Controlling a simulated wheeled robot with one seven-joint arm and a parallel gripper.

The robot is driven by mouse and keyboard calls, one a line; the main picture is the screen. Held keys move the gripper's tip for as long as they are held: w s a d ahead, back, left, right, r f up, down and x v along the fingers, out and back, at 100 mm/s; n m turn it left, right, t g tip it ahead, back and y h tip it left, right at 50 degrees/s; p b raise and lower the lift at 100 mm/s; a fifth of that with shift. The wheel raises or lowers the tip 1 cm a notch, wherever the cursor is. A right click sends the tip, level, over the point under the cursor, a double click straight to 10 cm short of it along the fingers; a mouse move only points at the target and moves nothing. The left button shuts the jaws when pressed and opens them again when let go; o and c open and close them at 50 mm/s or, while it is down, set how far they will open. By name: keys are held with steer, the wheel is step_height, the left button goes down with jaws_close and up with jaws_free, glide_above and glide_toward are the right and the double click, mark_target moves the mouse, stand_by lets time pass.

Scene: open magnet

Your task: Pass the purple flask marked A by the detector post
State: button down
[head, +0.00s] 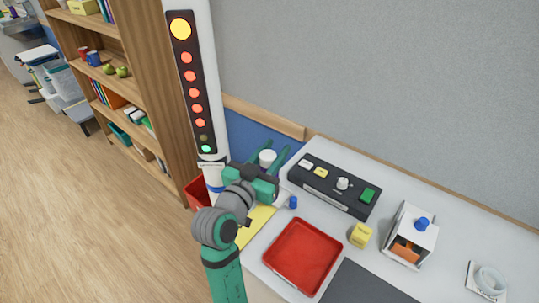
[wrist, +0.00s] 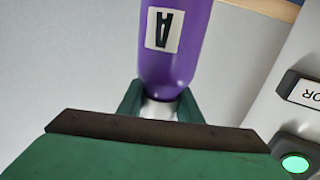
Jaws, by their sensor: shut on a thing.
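The purple flask (wrist: 176,45) marked A fills the upper middle of the wrist view, its label upside down there. My gripper (wrist: 160,105) is shut on its pale, silvery end. In the head view my gripper (head: 266,156) is just right of the lower detector post, with a round white end (head: 267,157) between its fingers; the purple body is hidden there. The white detector post (head: 206,20) has a lit yellow lamp on top, several lit red lights, one dark light and a lit green one at the bottom. Its green light (wrist: 295,162) also shows in the wrist view.
A red tray (head: 302,258), a yellow block (head: 360,235), a black control box (head: 333,185) and a white box with a blue knob (head: 411,235) stand on the table right of my arm. A wooden shelf (head: 140,60) is left of the post. A grey wall rises behind.

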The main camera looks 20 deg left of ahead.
steer(key=w+d, duration=0.2)
steer(key=w, duration=0.3)
steer(key=shift+w, duration=0.4)
steer(key=shift+d, duration=0.1)
stand_by(1.6)
